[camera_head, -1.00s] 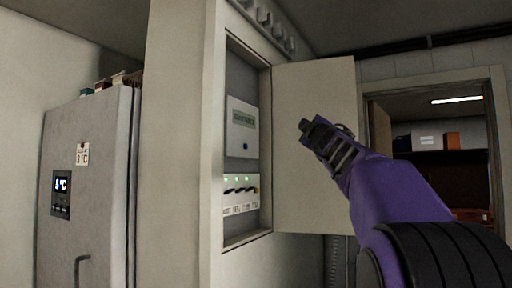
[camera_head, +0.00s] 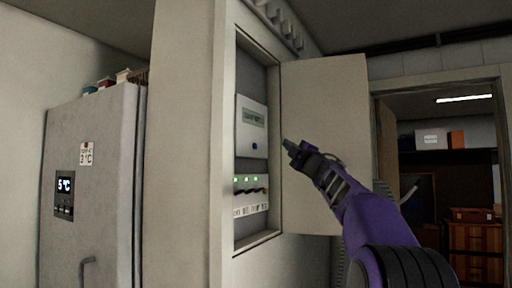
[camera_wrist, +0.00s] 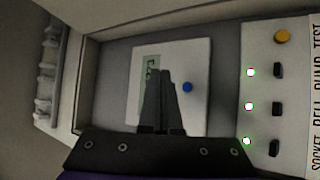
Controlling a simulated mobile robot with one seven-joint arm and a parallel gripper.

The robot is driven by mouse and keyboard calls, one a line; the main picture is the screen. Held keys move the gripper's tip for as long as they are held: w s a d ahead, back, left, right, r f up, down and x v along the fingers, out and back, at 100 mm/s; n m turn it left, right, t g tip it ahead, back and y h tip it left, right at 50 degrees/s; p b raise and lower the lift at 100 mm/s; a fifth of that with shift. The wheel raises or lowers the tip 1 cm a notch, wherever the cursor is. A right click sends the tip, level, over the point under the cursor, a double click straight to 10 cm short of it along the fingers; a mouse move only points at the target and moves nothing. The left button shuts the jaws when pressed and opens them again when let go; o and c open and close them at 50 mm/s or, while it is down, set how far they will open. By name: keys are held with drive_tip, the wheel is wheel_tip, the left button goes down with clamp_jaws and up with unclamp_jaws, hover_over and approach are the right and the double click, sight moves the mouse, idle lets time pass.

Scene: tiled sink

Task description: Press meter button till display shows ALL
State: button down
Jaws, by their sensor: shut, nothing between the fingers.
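The meter (camera_head: 251,125) is a white box inside an open wall cabinet in the head view. It has a greenish display (camera_head: 254,117) with dark characters too small to read, and a round blue button (camera_head: 254,146) below it. In the wrist view the meter (camera_wrist: 196,60) appears turned sideways, with the display (camera_wrist: 150,72) partly hidden by my fingers and the blue button (camera_wrist: 187,87) just right of them. My gripper (camera_head: 289,145) is shut and empty, in front of the cabinet opening. In the head view its tip is right of the button, apart from it.
A switch panel (camera_head: 250,196) with green lights sits below the meter; a yellow knob (camera_wrist: 282,36) shows on it in the wrist view. The open cabinet door (camera_head: 325,100) stands behind my gripper. A grey fridge (camera_head: 105,150) is at left, a doorway at right.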

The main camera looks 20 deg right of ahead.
drive_tip(key=w+a+p, duration=0.1)
drive_tip(key=w+a, duration=0.4)
drive_tip(key=shift+w+a+p, duration=0.35)
drive_tip(key=shift+p, duration=0.05)
drive_tip(key=shift+w+a, duration=0.1)
idle(1.8)
drive_tip(key=shift+w+a, duration=0.2)
drive_tip(key=shift+w+a, duration=0.3)
drive_tip(key=shift+w, duration=0.05)
idle(0.9)
drive_tip(key=shift+s, duration=0.1)
drive_tip(key=shift+s+d, duration=0.55)
drive_tip(key=shift+s+d+b, duration=0.8)
drive_tip(key=shift+s+d, duration=1)
